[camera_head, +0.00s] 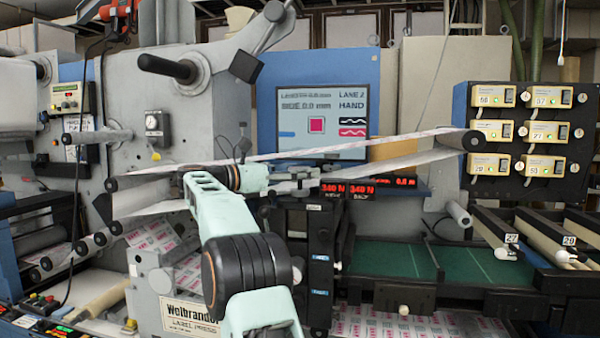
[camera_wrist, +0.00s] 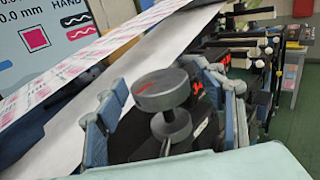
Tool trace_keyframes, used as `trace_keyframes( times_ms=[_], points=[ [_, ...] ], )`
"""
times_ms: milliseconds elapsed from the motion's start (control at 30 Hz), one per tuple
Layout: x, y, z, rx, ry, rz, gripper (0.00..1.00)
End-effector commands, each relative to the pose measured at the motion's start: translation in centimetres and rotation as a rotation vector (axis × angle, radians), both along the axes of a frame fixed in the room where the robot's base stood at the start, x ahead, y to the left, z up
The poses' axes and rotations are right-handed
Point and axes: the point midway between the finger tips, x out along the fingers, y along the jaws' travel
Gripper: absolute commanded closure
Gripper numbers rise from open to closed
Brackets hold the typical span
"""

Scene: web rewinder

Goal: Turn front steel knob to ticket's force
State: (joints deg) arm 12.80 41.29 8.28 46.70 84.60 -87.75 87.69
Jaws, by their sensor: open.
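A grey steel knob (camera_wrist: 162,92) with a red mark on its top stands in the wrist view on a narrower stem. My gripper (camera_wrist: 160,80) is open, with one finger to the left of the knob and one to the right. I cannot tell whether either finger touches it. In the head view my gripper (camera_head: 295,180) is below the screen, and the knob cannot be made out there. A red display (camera_head: 355,188) beside it appears to read 340 N twice, then 0.0 m. I cannot identify a ticket with a force on it.
A screen (camera_head: 322,110) reads LANE 2 and HAND. A printed web (camera_head: 300,152) runs across above my gripper to a roller on the right, and it passes close behind the gripper in the wrist view.

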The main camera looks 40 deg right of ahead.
Motion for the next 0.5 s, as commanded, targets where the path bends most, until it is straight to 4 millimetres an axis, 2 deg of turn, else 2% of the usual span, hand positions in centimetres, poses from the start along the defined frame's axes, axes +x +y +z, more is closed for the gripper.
trace_keyframes(
  times_ms=[167, 500],
  points=[
    [0.2, 1.1, 0.0, 0.001, 0.000, 0.002, 0.37],
    [0.8, 8.0, 0.0, 0.001, 0.000, 0.004, 0.37]
  ],
)
